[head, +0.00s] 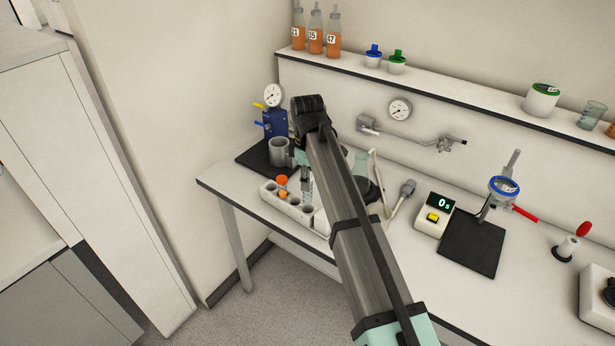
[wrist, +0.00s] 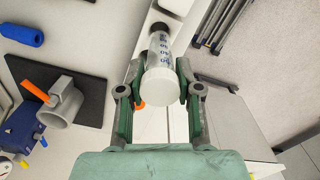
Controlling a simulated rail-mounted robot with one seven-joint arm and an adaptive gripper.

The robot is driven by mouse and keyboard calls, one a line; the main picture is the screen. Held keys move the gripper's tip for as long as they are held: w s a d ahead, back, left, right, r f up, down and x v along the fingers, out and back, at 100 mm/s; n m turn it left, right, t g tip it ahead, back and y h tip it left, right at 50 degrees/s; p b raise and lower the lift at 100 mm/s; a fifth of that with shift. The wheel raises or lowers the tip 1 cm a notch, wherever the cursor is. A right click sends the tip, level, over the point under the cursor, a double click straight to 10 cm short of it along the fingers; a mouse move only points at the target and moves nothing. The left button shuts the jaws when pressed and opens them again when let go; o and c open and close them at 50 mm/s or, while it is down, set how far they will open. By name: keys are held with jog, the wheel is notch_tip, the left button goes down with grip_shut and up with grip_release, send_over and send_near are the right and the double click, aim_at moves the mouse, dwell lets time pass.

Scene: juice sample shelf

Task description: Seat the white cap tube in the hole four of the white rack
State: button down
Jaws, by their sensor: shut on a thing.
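The white cap tube (wrist: 158,55) is clamped between the two fingers of my gripper (wrist: 160,76). Its white cap (wrist: 158,87) faces the wrist camera, and dark writing shows on its clear side. In the head view the tube (head: 308,190) hangs roughly upright under my gripper (head: 305,176), over or just behind the white rack (head: 292,209). The rack has a row of dark round holes, and an orange-capped tube (head: 282,181) shows at its left part. My arm hides the rack's right end. I cannot tell whether the tube's lower end is inside a hole.
A grey cup-shaped holder (head: 279,151) on a black mat and a blue gauge device (head: 274,122) stand behind the rack to the left. A timer (head: 434,215) and a black pad (head: 472,245) lie further right.

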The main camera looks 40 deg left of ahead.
aim_at(308, 195)
jog(key=shift+f+b, duration=0.3)
jog(key=shift+f, duration=0.5)
jog(key=shift+f+b, duration=0.35)
jog(key=shift+f, duration=2.25)
dwell(1.2)
jog(key=c, duration=0.7)
grip_release()
jog(key=shift+r, duration=0.1)
